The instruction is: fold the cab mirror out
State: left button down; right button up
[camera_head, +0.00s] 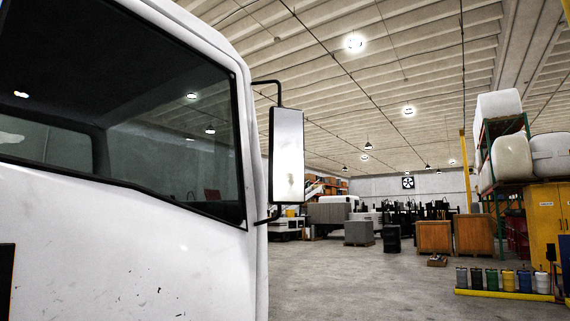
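The cab mirror (288,156) is a tall, narrow mirror with a dark frame. It hangs on a black bracket (268,83) fixed to the front edge of the white cab (130,240), near the middle of the view. Its bright reflecting face is turned toward me. The bracket has an upper arm and a lower arm, which meets the cab near the bottom of the side window (170,140). Neither of my grippers shows in this view, so nothing of mine is seen touching the mirror.
The cab fills the left side. Open concrete floor (350,285) lies right of it. Crates (434,237) stand farther back.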

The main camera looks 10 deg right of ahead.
aim_at(286, 154)
jog(key=i+l+u, duration=0.35)
jog(key=l+u, duration=0.15)
jog(key=i+l+u, duration=0.1)
jog(key=l+u, duration=0.15)
jog(key=l, duration=0.15)
jog(key=i+l, duration=0.15)
jog(key=l, duration=0.35)
jog(key=i+l+u, duration=0.1)
jog(key=l, duration=0.4)
jog(key=i+l, duration=0.15)
jog(key=l, duration=0.35)
jog(key=i+l, duration=0.15)
jog(key=l, duration=0.35)
jog(key=i+l+u, duration=0.1)
jog(key=l, duration=0.4)
jog(key=i+l, duration=0.1)
jog(key=l, duration=0.4)
jog(key=i+l+u, duration=0.1)
jog(key=l, duration=0.4)
jog(key=i+l, duration=0.1)
jog(key=l, duration=0.4)
